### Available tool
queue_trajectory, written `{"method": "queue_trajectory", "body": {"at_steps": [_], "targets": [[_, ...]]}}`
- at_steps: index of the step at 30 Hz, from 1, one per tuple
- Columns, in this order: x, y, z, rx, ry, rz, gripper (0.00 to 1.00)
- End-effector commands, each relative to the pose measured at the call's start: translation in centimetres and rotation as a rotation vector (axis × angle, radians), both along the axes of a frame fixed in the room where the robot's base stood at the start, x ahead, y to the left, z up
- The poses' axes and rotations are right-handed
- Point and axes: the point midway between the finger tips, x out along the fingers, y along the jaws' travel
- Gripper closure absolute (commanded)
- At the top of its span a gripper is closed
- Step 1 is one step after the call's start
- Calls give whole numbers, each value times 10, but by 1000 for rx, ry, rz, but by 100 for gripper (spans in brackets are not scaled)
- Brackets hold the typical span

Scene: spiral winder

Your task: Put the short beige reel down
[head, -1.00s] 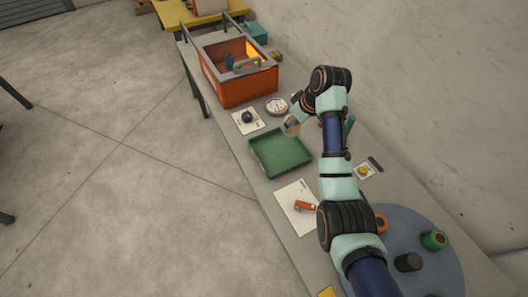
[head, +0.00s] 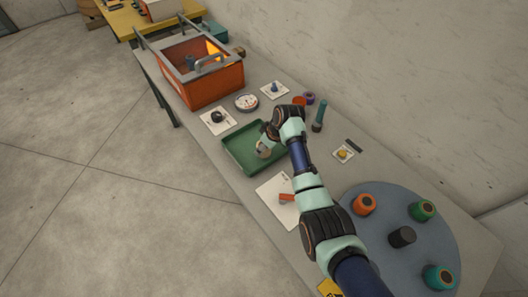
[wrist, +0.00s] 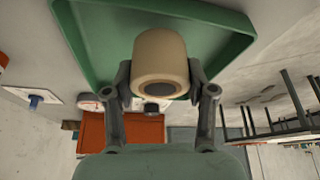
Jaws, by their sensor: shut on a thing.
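The short beige reel (head: 263,151) is over the green tray (head: 236,148) in the head view, toward the tray's right side. In the wrist view the reel (wrist: 160,58) sits between the two fingers of my gripper (wrist: 160,80), with its round end and dark centre hole facing the camera. My gripper (head: 267,141) is shut on the reel. The tray (wrist: 95,40) fills the top of the wrist view behind the reel. I cannot tell whether the reel touches the tray floor.
An orange box with a grey rim (head: 215,87) stands beyond the tray. A blue-grey round plate (head: 375,210) carries several coloured reels nearer me. The tray's left part is bare.

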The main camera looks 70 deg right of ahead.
Motion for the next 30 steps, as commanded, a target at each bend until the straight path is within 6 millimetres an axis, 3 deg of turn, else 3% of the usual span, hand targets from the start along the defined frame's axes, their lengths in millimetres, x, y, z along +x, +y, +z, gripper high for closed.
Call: {"method": "queue_trajectory", "body": {"at_steps": [1, 4, 15, 16, 19, 20, 30], "targets": [[-1, 1, -15, 4, 2, 0, 80], [0, 1, -30, 3, 1, 0, 80], [0, 0, -33, 2, 1, -1, 80], [0, 0, -32, 2, 1, -1, 40], [0, 0, -32, 2, 1, -1, 23], [0, 0, -32, 2, 1, -1, 19], [0, 0, -28, 1, 1, 0, 19]]}}
